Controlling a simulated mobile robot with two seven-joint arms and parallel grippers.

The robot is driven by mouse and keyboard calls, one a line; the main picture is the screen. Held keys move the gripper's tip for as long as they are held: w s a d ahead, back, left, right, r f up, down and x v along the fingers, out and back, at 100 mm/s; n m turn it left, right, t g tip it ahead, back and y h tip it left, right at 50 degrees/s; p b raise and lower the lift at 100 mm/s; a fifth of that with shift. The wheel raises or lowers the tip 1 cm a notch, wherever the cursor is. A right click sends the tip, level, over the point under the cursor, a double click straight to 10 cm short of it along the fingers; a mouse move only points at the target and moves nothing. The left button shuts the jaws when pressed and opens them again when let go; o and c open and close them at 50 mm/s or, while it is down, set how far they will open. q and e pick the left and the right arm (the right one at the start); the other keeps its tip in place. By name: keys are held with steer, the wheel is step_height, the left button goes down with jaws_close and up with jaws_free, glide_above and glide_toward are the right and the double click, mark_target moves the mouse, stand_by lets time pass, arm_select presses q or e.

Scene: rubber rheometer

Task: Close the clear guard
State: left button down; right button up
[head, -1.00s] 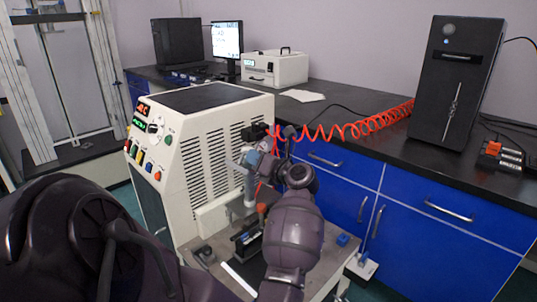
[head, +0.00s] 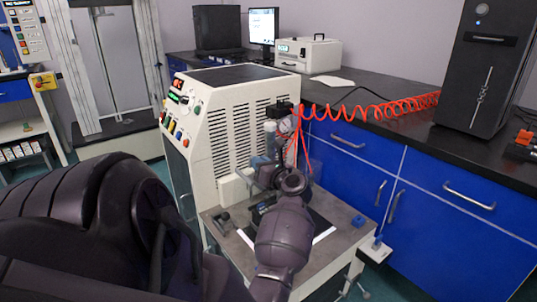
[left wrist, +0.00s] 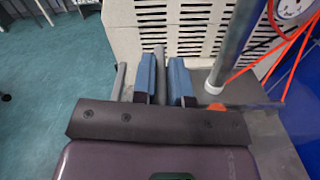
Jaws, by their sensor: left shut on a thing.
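The beige rheometer (head: 230,135) stands in the middle of the head view, with a grey work plate (head: 345,243) in front. My left gripper (head: 262,170) is low over that plate, close to the machine's vented front. In the left wrist view, its blue-padded fingers (left wrist: 164,82) are shut on a slim grey bar (left wrist: 160,62), which looks like the clear guard's handle. The guard's see-through pane is hard to make out, and my arm hides part of the area. My right gripper is not in view.
A metal post (left wrist: 235,45) stands just right of the fingers in the left wrist view. Orange coiled hose (head: 375,105) runs from the machine to the black tower (head: 490,65). Blue cabinets (head: 440,205) stand right of the plate.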

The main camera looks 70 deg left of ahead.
arm_select(q)
steer(key=shift+s+d+f+n+b, duration=0.15)
steer(key=shift+f+n+b, duration=0.15)
steer(key=shift+f, duration=0.4)
steer(key=shift+s+a+f+n+b, duration=0.1)
steer(key=shift+s+f+n+b, duration=0.2)
steer(key=shift+f, duration=0.4)
steer(key=shift+s+d+f+n+b, duration=0.1)
steer(key=shift+f+n+b, duration=0.1)
steer(key=shift+f+n, duration=0.35)
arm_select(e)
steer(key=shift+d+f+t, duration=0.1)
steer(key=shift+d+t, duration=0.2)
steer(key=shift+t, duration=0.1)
arm_select(q)
steer(key=shift+f+m, duration=0.25)
steer(key=shift+f, duration=0.05)
steer(key=c, duration=1.2)
jaws_free()
steer(key=shift+o, duration=0.2)
steer(key=shift+r, duration=0.15)
steer(key=shift+w, duration=0.1)
